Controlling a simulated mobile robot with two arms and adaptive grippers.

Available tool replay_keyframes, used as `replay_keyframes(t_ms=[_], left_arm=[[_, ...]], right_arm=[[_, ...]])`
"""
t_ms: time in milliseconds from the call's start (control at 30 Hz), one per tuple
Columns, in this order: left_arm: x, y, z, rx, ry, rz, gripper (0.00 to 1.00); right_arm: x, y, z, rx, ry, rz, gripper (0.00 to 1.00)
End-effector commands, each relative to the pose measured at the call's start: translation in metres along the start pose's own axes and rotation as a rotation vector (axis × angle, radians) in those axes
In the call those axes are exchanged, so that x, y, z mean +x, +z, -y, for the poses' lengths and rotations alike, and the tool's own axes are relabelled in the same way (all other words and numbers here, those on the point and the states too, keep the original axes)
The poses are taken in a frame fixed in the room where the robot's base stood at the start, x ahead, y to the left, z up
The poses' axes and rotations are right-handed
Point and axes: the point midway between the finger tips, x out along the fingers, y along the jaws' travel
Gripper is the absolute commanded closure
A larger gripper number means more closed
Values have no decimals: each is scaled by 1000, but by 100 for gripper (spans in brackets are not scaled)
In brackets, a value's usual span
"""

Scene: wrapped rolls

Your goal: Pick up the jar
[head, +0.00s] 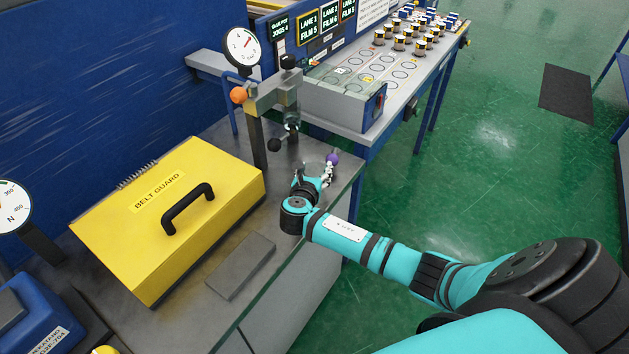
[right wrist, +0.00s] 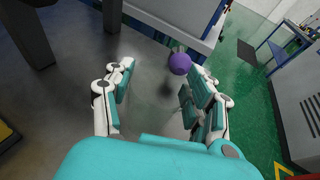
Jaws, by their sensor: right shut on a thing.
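My right gripper (head: 317,172) is over the grey bench top near its right edge, its fingers set apart around a see-through thing that I take for the jar (head: 312,168). The clear body is very hard to make out and shows only as a faint round shape. A purple ball (head: 333,159) shows by the far fingertip. In the right wrist view the purple ball (right wrist: 179,63) is near the right finger of the gripper (right wrist: 160,72). I cannot tell whether the ball is part of the jar, or whether the jar touches the bench. My left gripper is not in view.
A yellow belt guard box (head: 150,240) with a black handle is left on the bench, with a dark grey plate (head: 241,265) beside it. A gauge stand (head: 256,140) with a clamp rises behind the gripper. A table with wrapped rolls (head: 403,43) stands beyond. Green floor is open at right.

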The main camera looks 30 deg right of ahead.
Motion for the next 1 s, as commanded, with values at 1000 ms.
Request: replay_keyframes(t_ms=[1000], left_arm=[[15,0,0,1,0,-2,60]], right_arm=[[-76,17,8,2,4,-3,80]])
